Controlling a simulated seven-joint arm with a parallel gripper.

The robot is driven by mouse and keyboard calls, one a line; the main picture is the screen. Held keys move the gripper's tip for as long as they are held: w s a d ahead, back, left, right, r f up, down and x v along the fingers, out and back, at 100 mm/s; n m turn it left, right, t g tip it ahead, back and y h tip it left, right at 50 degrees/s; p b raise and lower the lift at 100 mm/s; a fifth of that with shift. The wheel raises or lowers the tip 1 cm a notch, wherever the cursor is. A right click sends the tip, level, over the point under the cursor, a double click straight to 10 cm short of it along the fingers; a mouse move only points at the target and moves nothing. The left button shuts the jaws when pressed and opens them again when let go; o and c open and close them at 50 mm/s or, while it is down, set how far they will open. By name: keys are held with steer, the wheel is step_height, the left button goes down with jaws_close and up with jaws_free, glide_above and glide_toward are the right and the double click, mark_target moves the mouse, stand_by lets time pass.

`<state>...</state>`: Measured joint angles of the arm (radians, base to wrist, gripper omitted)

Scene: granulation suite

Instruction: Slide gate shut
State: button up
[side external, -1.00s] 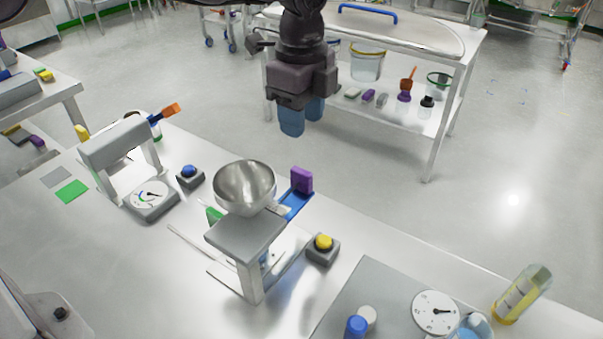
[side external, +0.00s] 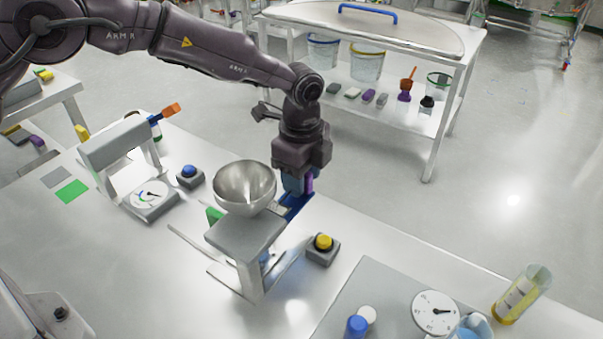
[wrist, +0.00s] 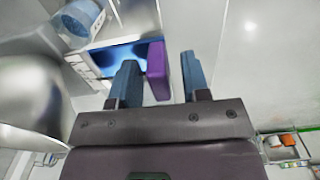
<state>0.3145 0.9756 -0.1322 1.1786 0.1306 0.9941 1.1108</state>
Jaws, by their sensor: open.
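The slide gate is a blue plate (side external: 297,204) with an upright purple handle (side external: 310,184). It sticks out from under the steel bowl-shaped hopper (side external: 245,187) on its grey stand. In the wrist view the purple handle (wrist: 157,70) stands between the two blue fingers of my gripper (wrist: 165,62), nearer the left finger, with a clear gap to the right one. In the side view my open gripper (side external: 299,185) points down over the outer end of the gate and partly hides the handle. The fingers do not look closed on it.
A yellow button (side external: 323,242) stands right of the hopper stand and a blue button (side external: 189,173) left of it. A round dial (side external: 150,196) sits under a grey frame at left. A tilted yellow-based tube (side external: 522,293) is at the lower right.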

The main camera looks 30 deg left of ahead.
jaws_close()
steer(key=shift+a, duration=1.5)
steer(key=shift+c, duration=0.7)
jaws_free()
steer(key=shift+a, duration=0.1)
steer(key=shift+o, duration=0.7)
steer(key=shift+r, duration=0.1)
step_height(320, 180, up, 13)
